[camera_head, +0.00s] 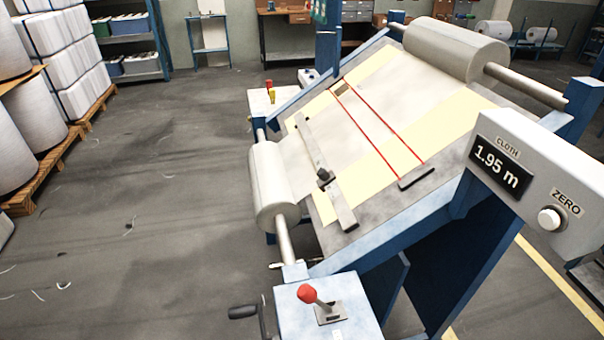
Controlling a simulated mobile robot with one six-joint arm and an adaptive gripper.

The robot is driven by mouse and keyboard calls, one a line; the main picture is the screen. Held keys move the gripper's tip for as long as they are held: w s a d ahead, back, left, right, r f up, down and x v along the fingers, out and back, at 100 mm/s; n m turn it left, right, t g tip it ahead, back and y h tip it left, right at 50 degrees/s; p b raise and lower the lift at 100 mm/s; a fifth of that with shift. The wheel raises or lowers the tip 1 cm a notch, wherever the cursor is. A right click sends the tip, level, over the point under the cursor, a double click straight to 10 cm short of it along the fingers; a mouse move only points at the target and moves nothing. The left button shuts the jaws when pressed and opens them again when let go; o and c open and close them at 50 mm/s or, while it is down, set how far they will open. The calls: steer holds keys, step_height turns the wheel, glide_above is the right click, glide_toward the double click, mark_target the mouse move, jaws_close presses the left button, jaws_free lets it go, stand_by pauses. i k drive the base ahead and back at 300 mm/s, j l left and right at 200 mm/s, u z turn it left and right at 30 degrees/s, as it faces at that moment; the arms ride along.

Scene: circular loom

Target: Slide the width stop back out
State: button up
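A sloping inspection table (447,184) carries a pale cloth (378,95) between two rolls. A grey bar (306,137) lies across the cloth near the lower roll, with a small dark block (324,179) on it towards its near end. A short dark bar (417,177) sits at the table's near side, where two red lines (379,124) across the cloth end. No label tells which of these parts is the width stop. My gripper is not in view.
A display box (525,172) reads CLOTH 1.95 m and has a ZERO button (549,218). A red-knobbed lever (308,294) and a crank (243,312) are at the front. The lower roll (272,186) is at the left. Open floor (150,220) lies left of the machine.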

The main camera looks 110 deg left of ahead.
mark_target(326, 176)
steer(key=u, duration=3.55)
